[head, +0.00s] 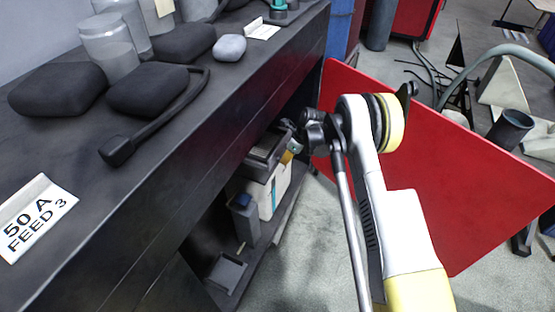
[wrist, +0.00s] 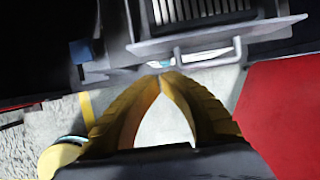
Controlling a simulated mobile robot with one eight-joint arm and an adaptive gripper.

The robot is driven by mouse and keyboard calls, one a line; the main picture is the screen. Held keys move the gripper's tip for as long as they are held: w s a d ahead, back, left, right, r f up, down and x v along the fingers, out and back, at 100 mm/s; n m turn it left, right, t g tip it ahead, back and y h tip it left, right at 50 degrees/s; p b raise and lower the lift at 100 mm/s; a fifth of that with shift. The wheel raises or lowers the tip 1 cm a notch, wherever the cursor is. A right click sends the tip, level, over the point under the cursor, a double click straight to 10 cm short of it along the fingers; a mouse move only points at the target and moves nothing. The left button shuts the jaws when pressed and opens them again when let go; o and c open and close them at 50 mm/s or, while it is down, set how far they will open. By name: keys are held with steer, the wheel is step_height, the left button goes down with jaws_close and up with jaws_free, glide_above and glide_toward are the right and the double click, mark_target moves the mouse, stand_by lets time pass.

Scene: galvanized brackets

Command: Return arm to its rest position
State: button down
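My arm (head: 372,180), white and yellow, reaches forward from the bottom right of the head view and bends down toward the open side of a dark cabinet. My gripper (head: 288,156) is small and partly hidden there, beside the shelf contents. In the wrist view its two yellow fingers (wrist: 163,78) curve together and meet at the tips, with pale floor showing through the gap below. I see nothing held between them. A grey ribbed box with a handle (wrist: 205,25) lies just beyond the fingertips; contact cannot be told.
A red panel (head: 460,200) stands close on the right of my arm. The dark cabinet top (head: 190,100) on the left holds black pads, clear jars and a "50 A FEED 3" label (head: 35,215). Lower shelves hold boxes (head: 262,190). Grey floor (head: 310,250) is clear between.

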steer(key=s+d+r+n+t+p, duration=0.1)
steer(key=s+d+r+n+p, duration=0.15)
steer(key=r, duration=0.95)
steer(key=s+d+r+n+p, duration=0.2)
steer(key=s+r, duration=0.1)
steer(key=r, duration=0.9)
steer(key=s+d+r+n+t+h, duration=0.1)
steer(key=s+d+r+n+h, duration=0.1)
steer(key=s+r+n, duration=0.75)
steer(key=s+d+r+n+t, duration=0.1)
steer(key=s+r+n, duration=0.1)
steer(key=s, duration=0.6)
steer(key=s+d+r+n+t+h, duration=0.1)
steer(key=s+n, duration=0.3)
steer(key=s, duration=0.5)
steer(key=s+r+n+t, duration=0.1)
steer(key=s+r+n, duration=0.2)
steer(key=s, duration=0.5)
steer(key=shift+s+d+r+n+h, duration=0.15)
steer(key=shift+d+n+h, duration=0.25)
steer(key=shift+n, duration=0.1)
